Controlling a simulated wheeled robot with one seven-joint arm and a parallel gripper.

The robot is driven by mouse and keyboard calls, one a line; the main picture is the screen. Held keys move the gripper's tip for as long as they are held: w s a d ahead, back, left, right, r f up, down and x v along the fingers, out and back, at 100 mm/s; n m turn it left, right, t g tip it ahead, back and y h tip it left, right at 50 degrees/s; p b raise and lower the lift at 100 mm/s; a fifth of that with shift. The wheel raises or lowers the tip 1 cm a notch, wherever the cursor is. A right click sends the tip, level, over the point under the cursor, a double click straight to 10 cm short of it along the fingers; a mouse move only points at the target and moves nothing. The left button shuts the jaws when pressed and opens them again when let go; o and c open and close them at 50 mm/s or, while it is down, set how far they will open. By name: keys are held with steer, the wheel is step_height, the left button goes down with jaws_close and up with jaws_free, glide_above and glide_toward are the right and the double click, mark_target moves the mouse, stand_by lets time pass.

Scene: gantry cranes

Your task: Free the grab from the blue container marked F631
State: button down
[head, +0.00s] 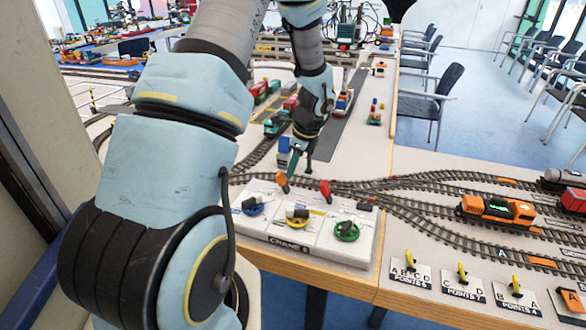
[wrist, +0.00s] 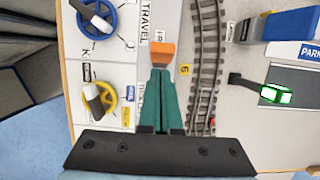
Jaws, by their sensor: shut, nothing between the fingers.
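My gripper (head: 293,162) is shut and empty, its teal fingers pointing down over the crane control panel (head: 300,240). In the wrist view its fingertips (wrist: 160,72) are right by an orange lever knob (wrist: 162,53); I cannot tell if they touch. The orange lever (head: 283,181) stands at the panel's back edge, with a red lever (head: 325,190) to its right. The panel has a blue handwheel (head: 253,206), a yellow one (head: 297,216) and a green one (head: 346,231). I cannot make out the grab or the marking F631; my arm hides part of the layout.
Railway tracks (head: 440,182) run behind and right of the panel, with an orange locomotive (head: 495,210). Points panels (head: 462,286) sit along the front edge. Small wagons and containers (head: 262,92) stand farther back.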

steer(key=shift+r+p, duration=0.7)
steer(key=shift+r, duration=0.1)
